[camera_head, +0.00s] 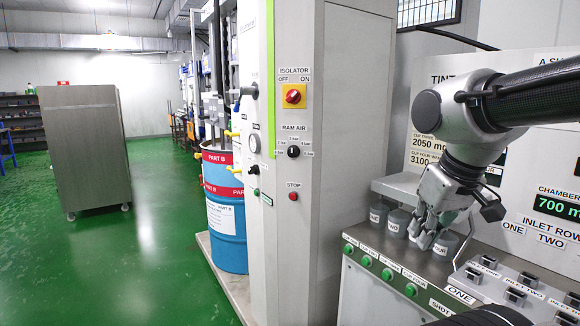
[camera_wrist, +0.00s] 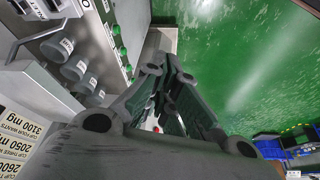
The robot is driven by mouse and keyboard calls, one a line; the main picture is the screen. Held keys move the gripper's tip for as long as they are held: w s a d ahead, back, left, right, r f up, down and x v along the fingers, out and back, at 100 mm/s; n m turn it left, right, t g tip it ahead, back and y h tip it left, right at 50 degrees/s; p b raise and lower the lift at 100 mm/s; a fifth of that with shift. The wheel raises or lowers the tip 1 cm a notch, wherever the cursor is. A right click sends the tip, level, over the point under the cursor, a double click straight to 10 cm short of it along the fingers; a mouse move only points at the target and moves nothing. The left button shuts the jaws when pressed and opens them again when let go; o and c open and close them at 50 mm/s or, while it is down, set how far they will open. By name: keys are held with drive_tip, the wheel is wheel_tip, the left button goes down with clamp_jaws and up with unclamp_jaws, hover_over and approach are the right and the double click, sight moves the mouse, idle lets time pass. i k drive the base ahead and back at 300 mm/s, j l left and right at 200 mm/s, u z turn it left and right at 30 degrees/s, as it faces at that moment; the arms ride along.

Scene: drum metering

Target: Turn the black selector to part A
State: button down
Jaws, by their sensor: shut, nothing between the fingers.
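I see no selector legibly marked part A. A black rotary knob (camera_head: 293,151) under the label RAM AIR, ringed by bar marks, is on the grey cabinet's front. Another dark knob (camera_head: 251,90) sits higher on the cabinet's narrow left face; its labels are too small to read. My gripper (camera_head: 428,238) is at the right, pointing down above the counter by the grey cups, well apart from both knobs. It is shut and empty. In the wrist view, its fingers (camera_wrist: 168,112) fill the middle, and neither knob can be made out there.
Grey cups (camera_head: 397,222) stand on the steel counter, behind a row of green buttons (camera_head: 388,274). Inlet switches (camera_head: 515,297) are at the lower right. A blue and red drum marked PART B (camera_head: 224,215) stands left of the cabinet. The green floor (camera_head: 150,240) is open at left.

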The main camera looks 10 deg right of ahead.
sight(255, 169)
drive_tip(key=i+j, duration=0.2)
drive_tip(key=i, duration=0.2)
drive_tip(key=i+j, duration=0.15)
drive_tip(key=i, duration=0.2)
drive_tip(key=i+j, duration=0.2)
drive_tip(key=i, duration=0.2)
